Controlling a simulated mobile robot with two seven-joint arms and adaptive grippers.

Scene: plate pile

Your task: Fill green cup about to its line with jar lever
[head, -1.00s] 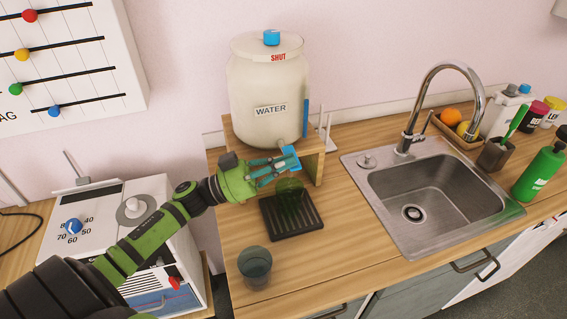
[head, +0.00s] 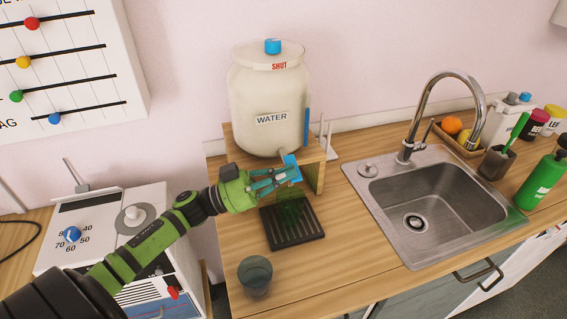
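The cream water jar (head: 270,95) stands on a wooden stand, with a blue knob on its lid beside the word SHUT. The blue jar lever (head: 292,168) is low at its front. My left gripper (head: 284,175) is at the lever, its fingers reaching it from the left; I cannot tell if they are closed on it. The see-through green cup (head: 290,211) stands on the black drip tray (head: 297,237) below the lever, partly under my fingers. Its line and water level are too unclear to read. My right gripper is not in view.
A dark grey-green cup (head: 255,275) stands on the wooden counter in front of the tray. A steel sink (head: 430,200) with a tall tap is at right, with bottles and fruit beyond. A white machine (head: 112,225) with dials stands at left, below my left arm.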

